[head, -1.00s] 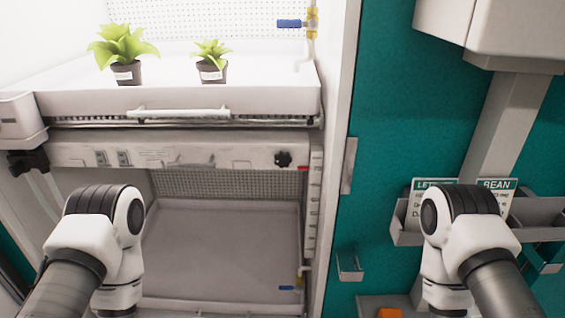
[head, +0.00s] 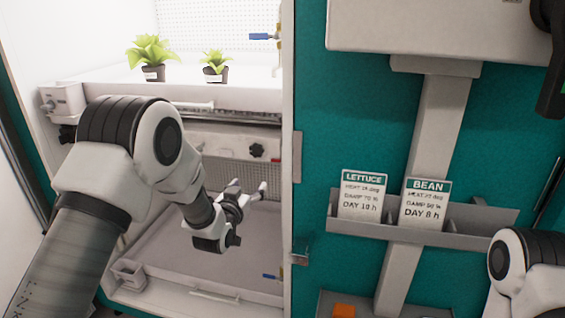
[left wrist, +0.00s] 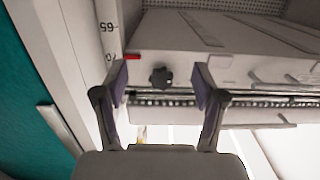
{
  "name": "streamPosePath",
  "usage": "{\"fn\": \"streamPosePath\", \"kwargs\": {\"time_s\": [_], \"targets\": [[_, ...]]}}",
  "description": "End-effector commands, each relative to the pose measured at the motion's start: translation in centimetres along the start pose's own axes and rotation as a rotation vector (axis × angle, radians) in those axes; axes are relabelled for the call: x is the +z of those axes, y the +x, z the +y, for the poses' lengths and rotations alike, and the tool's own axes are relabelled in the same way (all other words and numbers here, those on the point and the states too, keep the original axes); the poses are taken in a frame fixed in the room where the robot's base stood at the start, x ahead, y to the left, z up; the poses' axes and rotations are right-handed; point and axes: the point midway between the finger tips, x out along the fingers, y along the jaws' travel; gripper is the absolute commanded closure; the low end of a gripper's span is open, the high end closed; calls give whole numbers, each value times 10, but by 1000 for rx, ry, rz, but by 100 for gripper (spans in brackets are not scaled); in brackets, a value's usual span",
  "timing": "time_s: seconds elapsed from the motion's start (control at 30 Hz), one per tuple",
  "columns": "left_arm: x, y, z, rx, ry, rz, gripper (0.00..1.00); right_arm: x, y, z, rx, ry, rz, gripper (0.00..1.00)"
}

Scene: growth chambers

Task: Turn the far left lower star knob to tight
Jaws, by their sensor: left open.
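A black star knob (head: 257,150) sits at the right end of the light bar (head: 215,142) in the left chamber, beside a small red mark. It also shows in the left wrist view (left wrist: 161,77), where the picture is upside down and the knob lies between the fingertips, apparently beyond them. A second dark knob (head: 68,134) is at the bar's left end, partly hidden by my left arm. My left gripper (head: 249,186) is open and empty, below and in front of the right-end knob; the left wrist view shows its spread fingers (left wrist: 160,80). My right gripper is out of view.
Two potted plants (head: 153,73) (head: 216,74) stand on the upper tray above the bar. A teal wall right of the chamber carries a holder (head: 460,240) with LETTUCE (head: 362,195) and BEAN (head: 425,204) cards. The lower tray (head: 190,254) has clear room.

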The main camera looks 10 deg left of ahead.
Motion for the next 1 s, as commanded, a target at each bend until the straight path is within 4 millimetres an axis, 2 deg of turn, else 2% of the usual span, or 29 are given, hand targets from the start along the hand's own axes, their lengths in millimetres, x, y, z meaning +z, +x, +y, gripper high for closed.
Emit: {"fn": "streamPosePath", "kwargs": {"time_s": [0.03,0.1,0.2,0.33,0.6,0.73,0.93,0.97,1.0], "targets": [[-24,3,0,1,2,40,30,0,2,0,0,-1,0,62],[-49,3,2,2,4,77,30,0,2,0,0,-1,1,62],[-65,4,2,3,6,100,30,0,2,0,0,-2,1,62],[-68,19,2,3,6,101,30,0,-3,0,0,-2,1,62],[-72,69,2,3,6,98,30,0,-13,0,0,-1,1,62],[-72,79,2,3,6,97,30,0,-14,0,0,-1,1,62],[-71,80,2,3,6,96,30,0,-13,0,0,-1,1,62],[-71,80,2,3,6,96,33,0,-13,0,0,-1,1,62],[-71,80,2,3,6,96,48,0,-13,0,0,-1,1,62]]}}
